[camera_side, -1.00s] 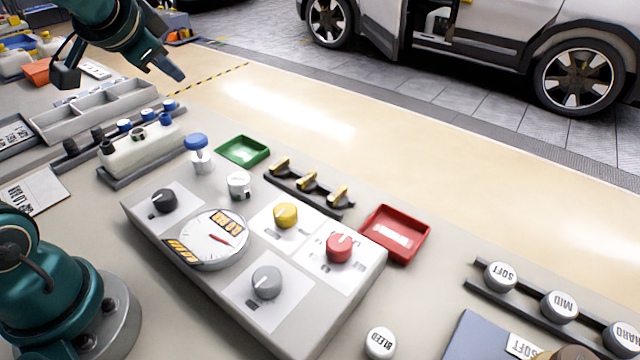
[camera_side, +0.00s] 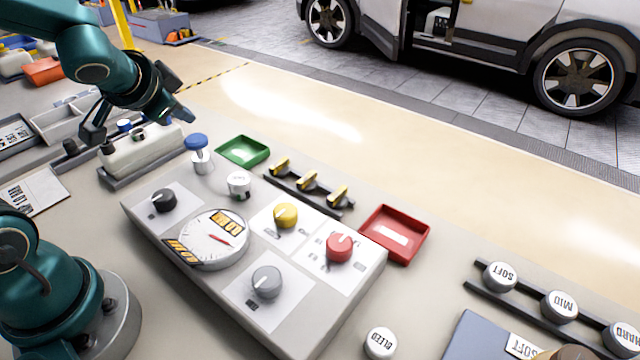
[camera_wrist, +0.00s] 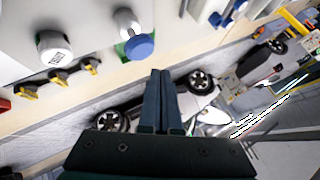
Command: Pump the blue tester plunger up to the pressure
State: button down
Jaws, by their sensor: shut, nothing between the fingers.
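The tester plunger has a blue cap (camera_side: 197,141) on a white metal stem and stands upright at the back left of the grey panel. In the wrist view the blue cap (camera_wrist: 139,47) is just left of my fingertips, apart from them. My gripper (camera_side: 189,116) is shut and empty, a little above and to the left of the cap in the side view. Its fingers (camera_wrist: 159,76) lie together in the wrist view. The white round gauge (camera_side: 212,240) has a short red needle and two orange labels; its reading is too small to tell.
A white capped fitting (camera_side: 239,185) stands close to the plunger. A green tray (camera_side: 243,151) lies behind it. Black, yellow (camera_side: 286,215), red (camera_side: 339,247) and grey knobs sit on the panel. A pale tank (camera_side: 150,153) stands left, below my wrist.

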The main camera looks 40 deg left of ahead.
aim_at(192, 139)
jog(key=shift+f, duration=0.75)
dwell(1.6)
jog(key=shift+f, duration=0.4)
jog(key=shift+f, duration=1.3)
dwell(1.0)
dwell(0.4)
jog(key=shift+r, duration=1.75)
jog(key=shift+r, duration=2.5)
